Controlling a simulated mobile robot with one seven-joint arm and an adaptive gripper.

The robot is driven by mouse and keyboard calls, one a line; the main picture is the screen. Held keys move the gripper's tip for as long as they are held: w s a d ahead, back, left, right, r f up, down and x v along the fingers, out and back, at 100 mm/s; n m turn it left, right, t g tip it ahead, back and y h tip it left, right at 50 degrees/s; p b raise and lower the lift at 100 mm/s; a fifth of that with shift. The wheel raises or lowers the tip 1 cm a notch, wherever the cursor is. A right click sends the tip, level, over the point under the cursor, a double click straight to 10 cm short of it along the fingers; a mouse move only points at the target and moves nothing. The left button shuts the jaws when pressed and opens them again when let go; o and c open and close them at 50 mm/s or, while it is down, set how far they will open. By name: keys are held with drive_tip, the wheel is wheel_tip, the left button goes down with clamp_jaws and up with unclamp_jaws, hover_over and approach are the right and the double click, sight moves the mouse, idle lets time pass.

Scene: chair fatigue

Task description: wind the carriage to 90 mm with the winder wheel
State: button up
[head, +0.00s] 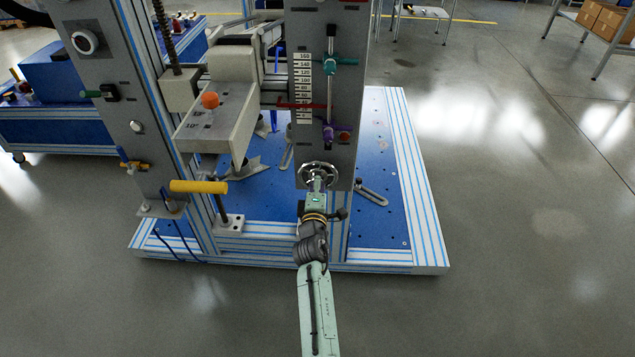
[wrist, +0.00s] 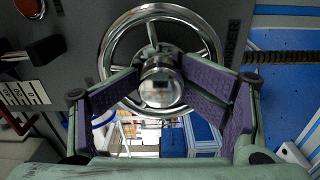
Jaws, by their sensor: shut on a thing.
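The winder wheel (head: 318,167) is a chrome handwheel low on the grey front panel; in the wrist view its round rim (wrist: 112,45) and shiny hub (wrist: 162,82) face me. My gripper (head: 317,184) is at the wheel, with its purple-padded fingers (wrist: 160,88) on either side of the hub, shut on it. The white scale (head: 303,70) with printed numbers stands above, its top label appearing to be 160. A red pointer bar (head: 292,105) crosses its lower part; its exact reading is too small to tell. I cannot tell which part is the carriage.
A teal clamp (head: 338,62) and a purple clamp (head: 329,131) sit on the rod beside the scale. A beige block with an orange knob (head: 210,100) and a yellow handle (head: 198,187) are to the left.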

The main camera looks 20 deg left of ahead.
drive_tip(key=shift+w+r+m, duration=0.1)
drive_tip(key=shift+r+m, duration=0.15)
drive_tip(key=shift+m, duration=0.75)
drive_tip(key=m+b, duration=0.3)
drive_tip(key=shift+f, duration=0.3)
drive_tip(key=shift+m+b, duration=0.95)
drive_tip(key=shift+m, duration=0.25)
drive_tip(key=shift+d+r+m, duration=0.1)
drive_tip(key=shift+r+m, duration=0.15)
drive_tip(key=shift+m, duration=0.25)
drive_tip(key=o, duration=0.7)
drive_tip(key=shift+f, duration=0.1)
